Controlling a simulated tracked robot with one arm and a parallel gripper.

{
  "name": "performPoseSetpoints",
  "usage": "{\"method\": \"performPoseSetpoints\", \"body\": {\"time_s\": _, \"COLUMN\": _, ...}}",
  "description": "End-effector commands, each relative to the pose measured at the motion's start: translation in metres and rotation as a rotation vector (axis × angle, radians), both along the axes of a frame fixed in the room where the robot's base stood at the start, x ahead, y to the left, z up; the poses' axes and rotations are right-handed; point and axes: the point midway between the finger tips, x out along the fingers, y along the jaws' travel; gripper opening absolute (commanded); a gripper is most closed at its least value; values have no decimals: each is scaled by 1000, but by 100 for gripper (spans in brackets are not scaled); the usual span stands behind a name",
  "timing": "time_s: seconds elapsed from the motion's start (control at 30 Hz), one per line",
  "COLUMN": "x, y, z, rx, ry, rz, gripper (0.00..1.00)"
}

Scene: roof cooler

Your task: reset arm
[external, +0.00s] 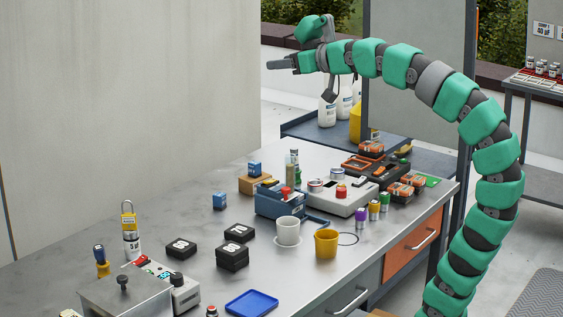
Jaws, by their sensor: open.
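My gripper (279,64) is at the end of my green segmented arm (402,62), in the upper middle of the external view. The arm rises from the lower right and arches over to the left. The gripper points left and is held high above the metal workbench (190,200), apart from everything on it. Its fingers show edge-on and look thin, with nothing seen between them. The jaws are open.
The bench holds black blocks (232,257), a white cup (288,231), a yellow cup (326,243), a blue tray (251,303) and a grey device (340,198). White bottles (327,114) stand on a shelf behind. A pale wall (120,100) fills the left. Air around the gripper is clear.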

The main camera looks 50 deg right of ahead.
Motion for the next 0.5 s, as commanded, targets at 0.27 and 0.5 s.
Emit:
{"method": "performPoseSetpoints", "body": {"time_s": 0.27, "x": 0, "y": 1, "z": 11, "rx": -1, "ry": 0, "rz": 2, "gripper": 48}}
{"method": "performPoseSetpoints", "body": {"time_s": 0.5, "x": 0, "y": 1, "z": 48, "rx": 0, "ry": 0, "rz": 3, "gripper": 48}}
